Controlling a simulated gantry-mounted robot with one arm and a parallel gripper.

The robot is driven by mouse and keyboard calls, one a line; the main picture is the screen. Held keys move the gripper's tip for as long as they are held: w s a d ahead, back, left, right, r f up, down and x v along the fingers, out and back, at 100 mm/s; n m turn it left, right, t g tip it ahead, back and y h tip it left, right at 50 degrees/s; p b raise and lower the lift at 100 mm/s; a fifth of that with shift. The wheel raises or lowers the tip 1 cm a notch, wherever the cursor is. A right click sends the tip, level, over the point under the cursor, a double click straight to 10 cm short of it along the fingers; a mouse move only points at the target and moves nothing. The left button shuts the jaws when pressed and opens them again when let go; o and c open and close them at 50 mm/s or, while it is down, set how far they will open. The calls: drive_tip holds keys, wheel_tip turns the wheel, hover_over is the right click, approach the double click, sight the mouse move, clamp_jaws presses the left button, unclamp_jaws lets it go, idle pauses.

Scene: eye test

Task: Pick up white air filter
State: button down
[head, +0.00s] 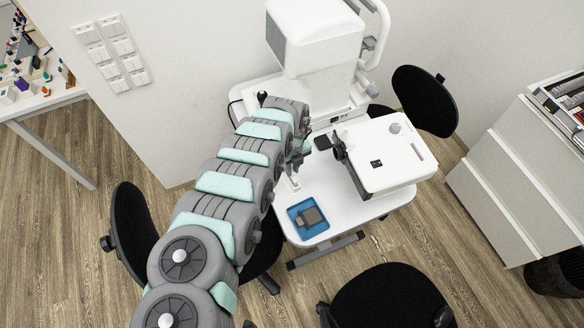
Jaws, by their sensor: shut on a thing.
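My arm reaches from the bottom of the head view to the white table. My gripper (294,166) is at its far end, small and partly hidden by the arm's last links. It is shut on a small white piece (293,183), which looks like the white air filter. The piece shows just below the fingertips, over the left part of the table. I cannot tell whether it touches the table top.
The white table (345,218) carries a blue tray (293,213) with a grey item, a white boxy device (390,160) at right and a large eye-test machine (315,45) behind. Black chairs (390,300) stand around it. A white cabinet (515,180) is at right.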

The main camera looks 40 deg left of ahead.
drive_tip(key=shift+r+p, duration=3.35)
drive_tip(key=shift+r, duration=0.8)
